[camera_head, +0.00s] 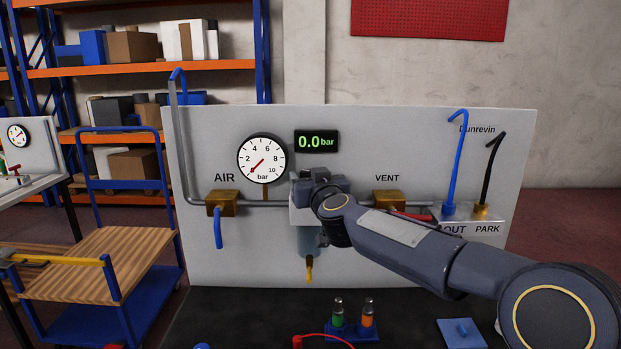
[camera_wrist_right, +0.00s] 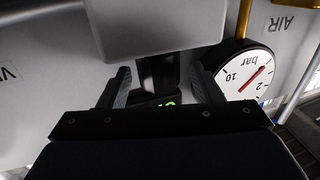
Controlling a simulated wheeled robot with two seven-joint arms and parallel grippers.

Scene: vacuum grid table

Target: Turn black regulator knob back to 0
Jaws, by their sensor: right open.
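The black regulator knob (camera_wrist_right: 158,75) shows in the right wrist view, under the grey regulator body (camera_wrist_right: 155,25) in that picture. My right gripper (camera_wrist_right: 163,85) is open, with one finger on each side of the knob. Gaps show between fingers and knob. In the head view my right gripper (camera_head: 318,186) is at the top of the regulator body (camera_head: 300,217) and hides the knob. The round gauge (camera_head: 262,158) has its red needle at the lower left, near zero. The digital display (camera_head: 317,141) reads 0.0 bar. My left gripper is not in view.
The AIR valve (camera_head: 221,203) with a blue handle is left of the regulator. The VENT valve (camera_head: 389,199) is to the right, partly behind my right arm. Blue and black hoses rise at OUT and PARK. A small blue stand (camera_head: 350,332) is on the dark tabletop (camera_head: 250,310).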

